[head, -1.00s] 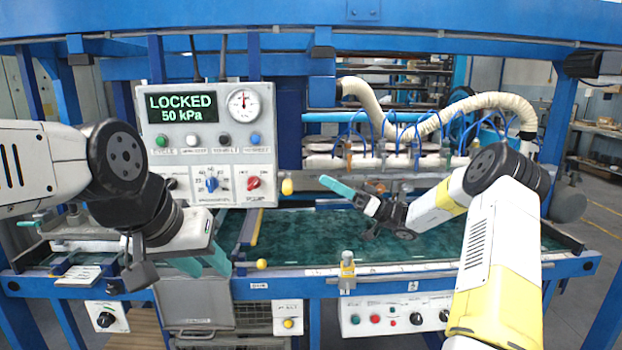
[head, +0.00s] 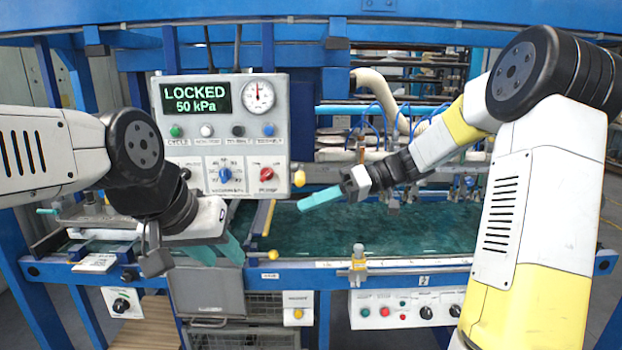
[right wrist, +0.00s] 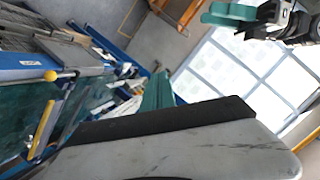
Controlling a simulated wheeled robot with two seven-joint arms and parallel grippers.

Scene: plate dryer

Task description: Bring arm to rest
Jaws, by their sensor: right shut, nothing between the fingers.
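My right gripper (head: 322,197) is shut and empty, its teal fingers pointing left over the green bed of the machine, right of the control panel. Its teal fingers also show in the right wrist view (right wrist: 158,92), beyond the pale housing. My right arm is bent, with its elbow high at the right of the head view. My left gripper (head: 216,250) hangs in front of the panel's lower left, its two teal fingers apart and nothing seen between them. What seems to be the left gripper is partly visible at the top right of the right wrist view (right wrist: 235,14).
The control panel (head: 225,130) reads LOCKED, 50 kPa. The green bed (head: 390,230) lies below the right gripper. A cream hose (head: 380,95) and blue tubes are behind the right forearm. A blue beam (head: 300,22) crosses above.

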